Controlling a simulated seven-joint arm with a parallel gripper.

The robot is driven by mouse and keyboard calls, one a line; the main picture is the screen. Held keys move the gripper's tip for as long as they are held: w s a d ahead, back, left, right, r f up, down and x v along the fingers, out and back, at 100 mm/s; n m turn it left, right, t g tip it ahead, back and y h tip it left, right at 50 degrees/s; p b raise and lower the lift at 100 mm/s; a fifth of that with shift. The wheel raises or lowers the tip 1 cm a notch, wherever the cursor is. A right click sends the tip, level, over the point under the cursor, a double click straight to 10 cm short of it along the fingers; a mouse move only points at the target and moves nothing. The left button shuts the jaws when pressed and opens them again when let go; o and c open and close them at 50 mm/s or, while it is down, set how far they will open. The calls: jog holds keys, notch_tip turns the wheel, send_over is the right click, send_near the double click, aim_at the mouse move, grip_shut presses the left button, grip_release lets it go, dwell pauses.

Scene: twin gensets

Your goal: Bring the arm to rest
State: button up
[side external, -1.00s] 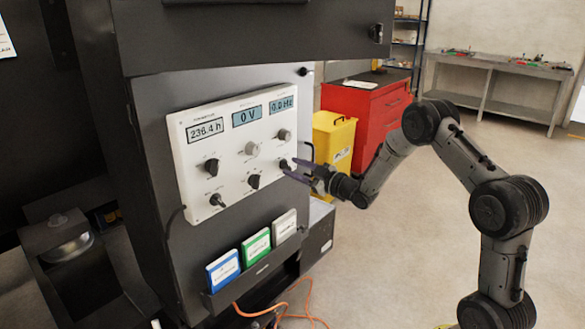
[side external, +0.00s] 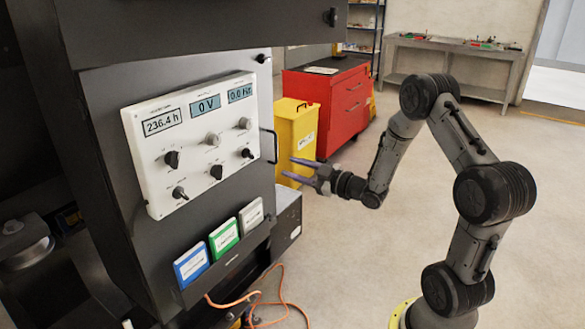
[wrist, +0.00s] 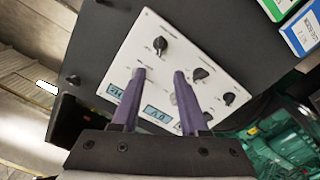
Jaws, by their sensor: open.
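My gripper (side external: 306,170) is open, with nothing between its two purple fingers. In the side external view it hangs in free air to the right of the white control panel (side external: 155,190), apart from it. In the wrist view the fingers of my gripper (wrist: 160,75) point toward the panel (wrist: 141,60) and cover part of its knobs and displays. The panel carries several black and grey knobs and three displays reading 236.4 h, 0 V and 0.0 Hz.
A dark handle (side external: 273,146) sticks out at the cabinet's right edge, near my fingers. A yellow bin (side external: 294,135) and a red tool cabinet (side external: 335,105) stand behind. Blue, green and white booklets sit in a rack (side external: 229,263) below the panel. Orange cable (side external: 262,297) lies on the floor.

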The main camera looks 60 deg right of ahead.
jog(key=s+a+r+n+y, duration=0.1)
jog(key=a+r, duration=0.6)
jog(key=r, duration=0.4)
jog(key=s+a+r+n, duration=0.1)
jog(key=a+r, duration=0.7)
jog(key=r, duration=0.3)
jog(key=s+a+f+m+g, duration=0.1)
jog(key=s+f+g, duration=0.3)
jog(key=s, duration=0.4)
jog(key=s+a+f+m+g, duration=0.1)
jog(key=s+f+m+g, duration=0.3)
jog(key=s, duration=0.5)
jog(key=s+a+f+m+g+h, duration=0.1)
jog(key=s+f+m+g, duration=0.2)
jog(key=s+f, duration=0.3)
jog(key=shift+s+f+g, duration=0.35)
jog(key=shift+s+g, duration=0.35)
jog(key=shift+s, duration=0.45)
jog(key=shift+a, duration=0.1)
